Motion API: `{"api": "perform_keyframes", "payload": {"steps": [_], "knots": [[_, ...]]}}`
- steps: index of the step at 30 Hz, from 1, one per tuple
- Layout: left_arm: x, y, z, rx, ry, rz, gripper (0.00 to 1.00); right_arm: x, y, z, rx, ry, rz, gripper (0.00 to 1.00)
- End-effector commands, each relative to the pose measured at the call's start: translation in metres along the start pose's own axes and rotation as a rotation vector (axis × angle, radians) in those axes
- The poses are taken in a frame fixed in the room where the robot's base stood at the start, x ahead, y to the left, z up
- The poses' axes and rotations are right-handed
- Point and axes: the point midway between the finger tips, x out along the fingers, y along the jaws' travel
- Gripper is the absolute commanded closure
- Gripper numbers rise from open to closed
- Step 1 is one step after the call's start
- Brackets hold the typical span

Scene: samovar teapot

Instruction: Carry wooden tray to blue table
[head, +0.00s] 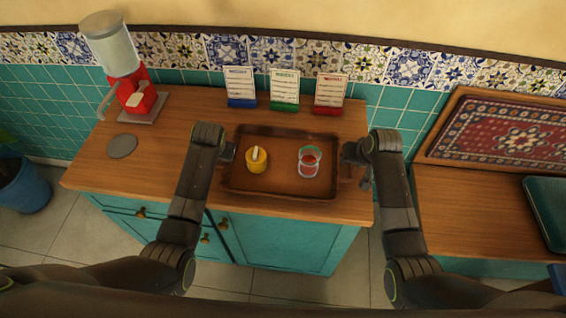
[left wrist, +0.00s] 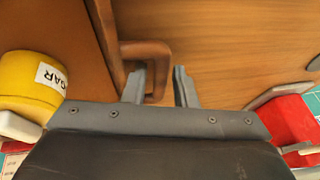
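The wooden tray (head: 280,189) lies on the wooden counter. A yellow pot (head: 257,161) and a glass with red contents (head: 309,162) stand on it. My left gripper (head: 229,152) is at the tray's left end. In the left wrist view its two fingers (left wrist: 162,86) are open and apart, with the bar of the tray's handle (left wrist: 158,58) between them; one finger overlaps the handle's opening. My right gripper (head: 352,164) is at the tray's right end beside that handle; its fingers are too small and dark to read. No blue table is clearly in view.
A red dispenser (head: 137,95) with a clear tank and a grey disc (head: 122,146) are on the counter's left. Several cards in coloured stands line the back wall.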

Motion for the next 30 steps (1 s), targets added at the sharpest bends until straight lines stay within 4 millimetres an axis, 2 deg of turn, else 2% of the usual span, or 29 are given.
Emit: {"api": "perform_keyframes", "payload": {"steps": [8,13,17,30], "knots": [[0.0003,0.0,-0.0001,0.0,0.0,0.0,0.76,0.0003,-0.0003,-0.0002,0.0,0.0,0.0,0.62],[0.0002,0.0,0.0,0.0,0.0,0.0,0.98,0.0002,-0.0003,-0.0001,0.0,0.0,-0.001,0.84],[0.0002,0.0001,0.0001,0.0,0.0,0.0,1.0,0.0002,-0.0002,-0.0002,0.0,0.0,-0.001,1.0],[-0.0012,-0.0002,-0.0014,0.0,0.003,0.0,1.0,-0.0012,-0.0008,-0.0016,0.0,0.004,-0.001,1.0]]}}
